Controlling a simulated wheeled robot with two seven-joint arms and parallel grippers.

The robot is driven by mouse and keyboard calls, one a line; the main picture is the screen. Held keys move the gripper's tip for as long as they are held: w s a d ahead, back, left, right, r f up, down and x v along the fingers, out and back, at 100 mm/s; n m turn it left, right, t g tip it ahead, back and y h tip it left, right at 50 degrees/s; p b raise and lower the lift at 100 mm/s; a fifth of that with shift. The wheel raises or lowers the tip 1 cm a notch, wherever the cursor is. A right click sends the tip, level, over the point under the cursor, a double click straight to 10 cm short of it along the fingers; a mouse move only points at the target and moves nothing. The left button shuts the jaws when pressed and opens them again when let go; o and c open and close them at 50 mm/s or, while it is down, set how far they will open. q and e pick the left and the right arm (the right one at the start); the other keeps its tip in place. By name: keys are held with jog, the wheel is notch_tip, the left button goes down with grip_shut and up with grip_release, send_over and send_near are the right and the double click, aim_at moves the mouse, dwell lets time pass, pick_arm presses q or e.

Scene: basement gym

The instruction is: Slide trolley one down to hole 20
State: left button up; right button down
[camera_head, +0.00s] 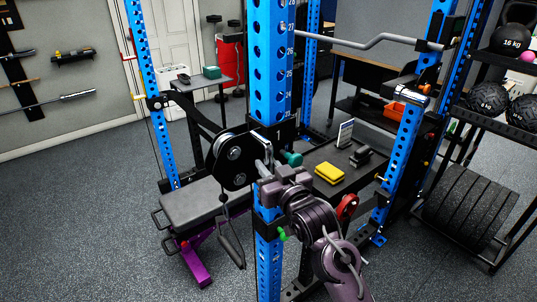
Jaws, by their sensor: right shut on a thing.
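Trolley one (286,132) is a black carriage marked "1" on the near blue upright (270,60). Printed numbers from 28 down to 23 show above it; the lower holes beside it are hidden. A black pulley arm with a round plate (235,153) reaches left from it. My right gripper (264,178) is at the upright's front, just below the label, shut on a grey handle (262,167) of the trolley; the grip itself is partly hidden by the fingers. A teal knob (292,158) shows just right of the trolley. My left gripper is out of view.
A grey bench (205,203) with a purple foot stands left of the upright, a hanging strap handle (231,243) beside it. Behind are a dark table with a yellow block (329,173), and a barbell (365,42). A ball rack (487,100) stands right.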

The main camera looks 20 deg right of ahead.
notch_tip(320, 180, down, 6)
jog(key=shift+r+b, duration=0.15)
jog(key=shift+b, duration=0.8)
jog(key=c, duration=1.3)
grip_release()
jog(key=shift+r, duration=0.1)
jog(key=shift+c, duration=0.2)
jog(key=s+d+b, duration=0.1)
jog(key=s+b, duration=0.1)
jog(key=s, duration=0.5)
jog(key=shift+s, duration=0.4)
jog(key=shift+d, duration=0.1)
